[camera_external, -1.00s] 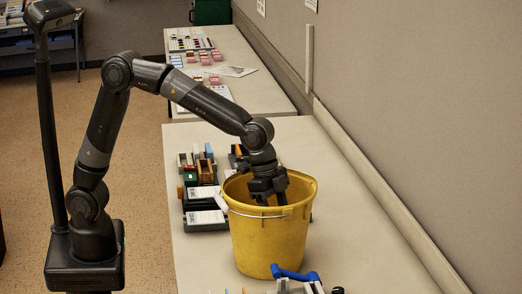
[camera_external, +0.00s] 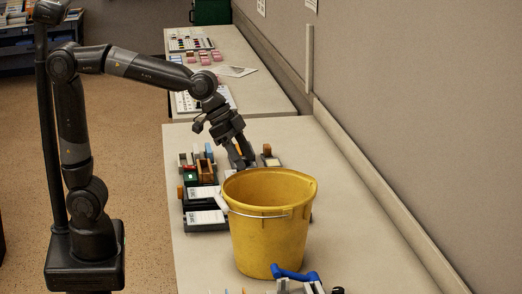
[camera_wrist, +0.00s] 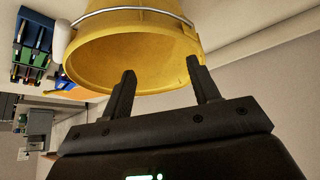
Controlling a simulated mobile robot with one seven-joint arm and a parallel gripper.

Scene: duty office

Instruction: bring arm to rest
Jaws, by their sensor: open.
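My gripper (camera_external: 240,158) is raised over the table, behind and to the left of the yellow bucket (camera_external: 268,240) in the external view. In the wrist view my gripper (camera_wrist: 163,90) shows two black fingers spread apart with nothing between them. The bucket (camera_wrist: 130,45) lies beyond the fingertips there, with its mouth towards the camera. My arm reaches out over the table with its elbow raised. The inside bottom of the bucket is hidden in the external view.
Grey devices with white labels (camera_external: 205,217) and small coloured parts stand left of the bucket. A blue-handled object (camera_external: 295,275) is at the front. A second table (camera_external: 270,92) behind holds papers and small items. A wall runs along the right.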

